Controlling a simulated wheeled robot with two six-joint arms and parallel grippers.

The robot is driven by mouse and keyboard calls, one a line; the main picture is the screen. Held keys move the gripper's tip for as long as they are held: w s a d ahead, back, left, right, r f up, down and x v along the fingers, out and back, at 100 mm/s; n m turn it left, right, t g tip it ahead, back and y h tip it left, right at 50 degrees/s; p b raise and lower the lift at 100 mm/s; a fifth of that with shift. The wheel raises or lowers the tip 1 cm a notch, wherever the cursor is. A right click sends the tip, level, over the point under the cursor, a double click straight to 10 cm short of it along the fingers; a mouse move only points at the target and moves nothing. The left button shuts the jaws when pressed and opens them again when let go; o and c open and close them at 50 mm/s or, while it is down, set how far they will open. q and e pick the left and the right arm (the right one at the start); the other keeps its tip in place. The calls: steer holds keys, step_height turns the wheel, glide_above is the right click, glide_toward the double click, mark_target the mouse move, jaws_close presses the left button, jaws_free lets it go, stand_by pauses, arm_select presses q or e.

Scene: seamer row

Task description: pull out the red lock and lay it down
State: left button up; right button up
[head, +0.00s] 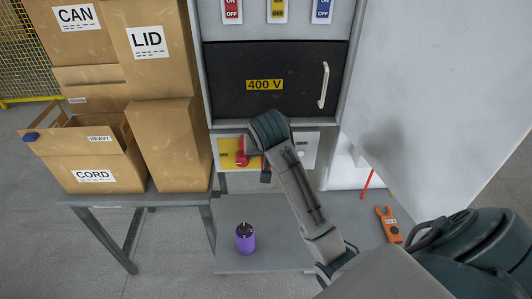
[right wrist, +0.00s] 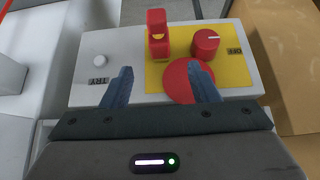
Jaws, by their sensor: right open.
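The red lock (right wrist: 157,38) is a red block with a narrower middle, at the edge of the yellow plate (right wrist: 236,69) on the switch box. Beside it are a red knob (right wrist: 206,43), its pointer toward OFF, and a red disc (right wrist: 188,82). My right gripper (right wrist: 160,68) is open and empty, its two fingertips short of the lock and apart, with the lock roughly in line between them. In the head view the yellow plate (head: 228,147) shows left of my right arm, which partly hides the box. My left gripper is in neither view.
A black 400 V door (head: 225,68) is above the box. A grey shelf (head: 290,250) below holds a purple bottle-like object (head: 245,240) and an orange meter (head: 388,224), with bare space between. Cardboard boxes (head: 165,150) stand at left; a large pale panel (head: 440,70) at right.

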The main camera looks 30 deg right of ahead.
steer(key=p+x, duration=0.1)
steer(key=x, duration=0.3)
steer(key=shift+w+d+f, duration=0.15)
steer(key=shift+d+f, duration=0.1)
steer(key=shift+f, duration=0.05)
steer(key=p+x, duration=0.1)
steer(key=x, duration=0.3)
steer(key=shift+f, duration=0.1)
steer(key=shift+w+f, duration=0.1)
steer(key=shift+f, duration=0.05)
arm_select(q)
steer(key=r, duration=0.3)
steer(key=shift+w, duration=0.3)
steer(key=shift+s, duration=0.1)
arm_select(e)
steer(key=c, duration=1.1)
steer(key=shift+s+a+f, duration=0.15)
steer(key=shift+s, duration=0.05)
